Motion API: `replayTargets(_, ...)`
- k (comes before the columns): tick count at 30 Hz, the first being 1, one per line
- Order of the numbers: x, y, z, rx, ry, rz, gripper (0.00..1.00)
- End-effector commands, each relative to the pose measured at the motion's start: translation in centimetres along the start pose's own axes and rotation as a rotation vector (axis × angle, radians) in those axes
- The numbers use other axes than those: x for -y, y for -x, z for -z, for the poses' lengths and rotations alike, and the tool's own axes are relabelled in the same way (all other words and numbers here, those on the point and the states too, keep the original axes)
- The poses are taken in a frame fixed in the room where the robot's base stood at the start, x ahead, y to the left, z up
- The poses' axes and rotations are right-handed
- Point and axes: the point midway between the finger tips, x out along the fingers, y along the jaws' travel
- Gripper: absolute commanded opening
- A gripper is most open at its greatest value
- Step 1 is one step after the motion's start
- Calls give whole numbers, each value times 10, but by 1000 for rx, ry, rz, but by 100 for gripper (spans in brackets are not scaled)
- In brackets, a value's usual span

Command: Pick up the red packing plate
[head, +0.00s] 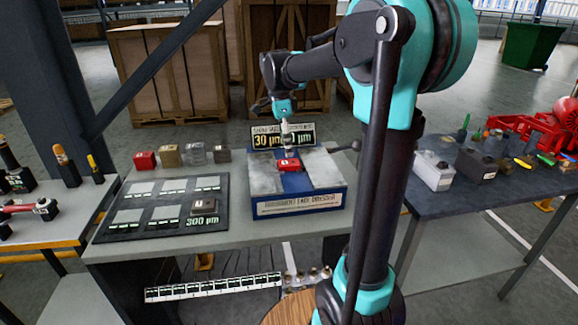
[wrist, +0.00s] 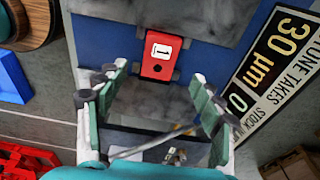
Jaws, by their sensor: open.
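A red plate-like block (wrist: 160,55) with a white label reading 1 and a dark hole lies on the blue and grey bed of the dresser fixture (head: 300,203). In the head view this red piece (head: 290,165) shows in the middle of the fixture, just below my gripper (head: 288,143). In the wrist view my gripper (wrist: 158,76) is open. Its two fingertips are spread left and right near the block's lower end, with nothing between them that I can see held. Whether the fingers touch the block I cannot tell.
A "30 µm" sign (head: 283,135) stands close behind the fixture. Another red block (head: 145,160) stands in a row at the back left. A lever (head: 345,147) sticks out at the fixture's right.

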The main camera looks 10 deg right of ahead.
Motion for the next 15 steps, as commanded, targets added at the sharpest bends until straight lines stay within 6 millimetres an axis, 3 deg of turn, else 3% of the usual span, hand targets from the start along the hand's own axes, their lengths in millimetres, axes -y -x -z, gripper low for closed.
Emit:
replayTargets(5, 0, -10, 0, 0, 0, 0, 67)
replayTargets(15, 0, -53, -1, 0, 1, 0, 67)
